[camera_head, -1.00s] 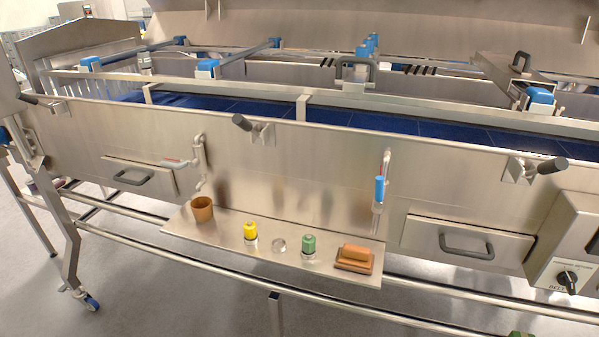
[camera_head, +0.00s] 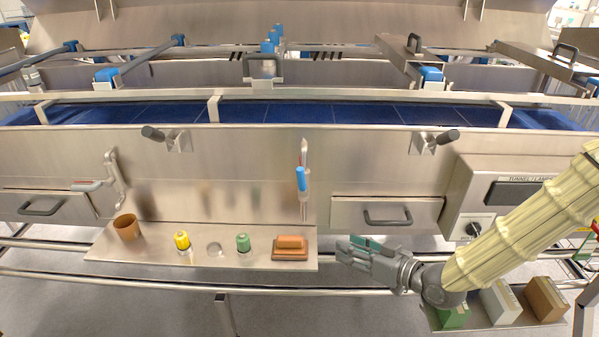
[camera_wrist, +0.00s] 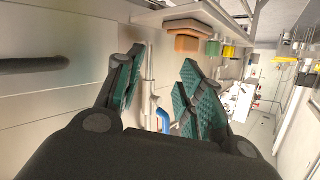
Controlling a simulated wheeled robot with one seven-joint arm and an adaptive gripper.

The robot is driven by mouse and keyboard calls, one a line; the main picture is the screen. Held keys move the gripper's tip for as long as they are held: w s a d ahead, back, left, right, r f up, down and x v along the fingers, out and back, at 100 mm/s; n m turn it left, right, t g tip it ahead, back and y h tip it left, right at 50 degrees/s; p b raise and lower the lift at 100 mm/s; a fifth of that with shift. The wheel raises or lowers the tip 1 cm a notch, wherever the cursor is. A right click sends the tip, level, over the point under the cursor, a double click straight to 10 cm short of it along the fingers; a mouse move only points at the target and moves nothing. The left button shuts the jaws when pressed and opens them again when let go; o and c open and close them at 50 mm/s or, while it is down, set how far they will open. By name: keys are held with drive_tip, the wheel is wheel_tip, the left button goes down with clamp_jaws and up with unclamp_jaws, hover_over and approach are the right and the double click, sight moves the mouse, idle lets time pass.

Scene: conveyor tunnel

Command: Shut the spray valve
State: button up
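Two valve-like fittings are on the steel front panel. One is a thin upright pipe with a blue handle (camera_head: 301,180), the handle lying upright along it above the shelf's right end. The other is a bent grey pipe (camera_head: 115,175) at the left with a lever (camera_head: 90,185) pointing left, nearly level. I cannot tell which is the spray valve. My gripper (camera_head: 347,250) is right of the shelf, below and right of the blue handle, touching neither fitting. In the wrist view my gripper (camera_wrist: 160,82) is open and empty; a blue part (camera_wrist: 163,120) shows beyond the fingers.
A steel shelf (camera_head: 150,258) holds an orange cup (camera_head: 127,227), yellow and green capped items, and an orange block (camera_head: 290,247). A drawer handle (camera_head: 388,217) juts out above my gripper. A control box (camera_head: 480,195) with a knob is at the right. A lower tray of boxes stands beneath my arm.

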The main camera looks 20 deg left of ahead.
sight(301, 183)
drive_tip(key=w+a+r+n+g+y, duration=0.1)
drive_tip(key=a+r+n+y, duration=0.15)
drive_tip(key=r, duration=0.55)
drive_tip(key=a+r+n+g+y, duration=0.1)
drive_tip(key=a+r+n+y, duration=0.15)
drive_tip(key=r, duration=0.55)
drive_tip(key=shift+t+h, duration=0.3)
drive_tip(key=shift+h, duration=0.1)
drive_tip(key=p+x, duration=0.2)
drive_tip(key=x, duration=0.3)
drive_tip(key=p+x, duration=0.1)
drive_tip(key=x, duration=0.4)
drive_tip(key=shift+w+p, duration=0.25)
drive_tip(key=shift+p, duration=0.15)
drive_tip(key=shift+f, duration=0.1)
clamp_jaws()
